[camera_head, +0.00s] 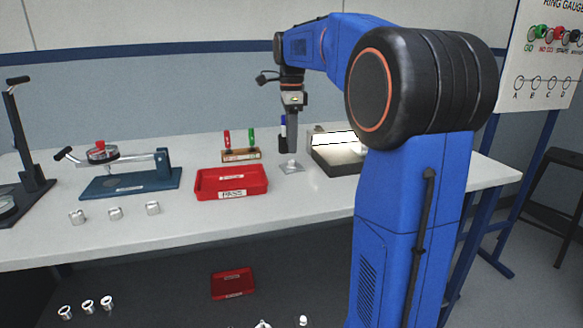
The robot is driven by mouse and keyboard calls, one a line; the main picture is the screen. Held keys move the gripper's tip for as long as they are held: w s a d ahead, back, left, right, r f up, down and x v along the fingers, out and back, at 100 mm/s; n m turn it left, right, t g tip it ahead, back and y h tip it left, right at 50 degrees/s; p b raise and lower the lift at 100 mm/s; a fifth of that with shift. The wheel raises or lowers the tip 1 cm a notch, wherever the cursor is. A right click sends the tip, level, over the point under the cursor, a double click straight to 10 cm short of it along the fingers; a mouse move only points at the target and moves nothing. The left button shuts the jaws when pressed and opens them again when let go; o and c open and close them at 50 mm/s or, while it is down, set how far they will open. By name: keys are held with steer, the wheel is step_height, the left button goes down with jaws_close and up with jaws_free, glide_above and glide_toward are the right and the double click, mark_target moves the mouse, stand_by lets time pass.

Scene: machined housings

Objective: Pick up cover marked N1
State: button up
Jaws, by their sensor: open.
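No N1 mark is legible on any part, so I cannot tell which piece is the cover. Three small metal housings stand in a row on the table: a left one (77,216), a middle one (115,213) and a right one (152,208). Several small silvery flanged parts (88,306) are lower down, below the tabletop at the left. My gripper (292,150) points down over a small grey plate (291,168) with a small pale piece on it. The jaws are small and dim here; I see nothing clearly held. Contact with the piece cannot be made out.
A red tray labelled PASS (231,194) sits mid-table, with a gauge rack (241,155) behind it. A blue bench fixture (130,182) and a black stand (28,150) are left. A lit box (335,157) is right. A second red tray (233,282) is below the tabletop.

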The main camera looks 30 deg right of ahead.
mark_target(293, 160)
steer(key=shift+s+d+f, duration=0.15)
steer(key=shift+f, duration=2.5)
jaws_close()
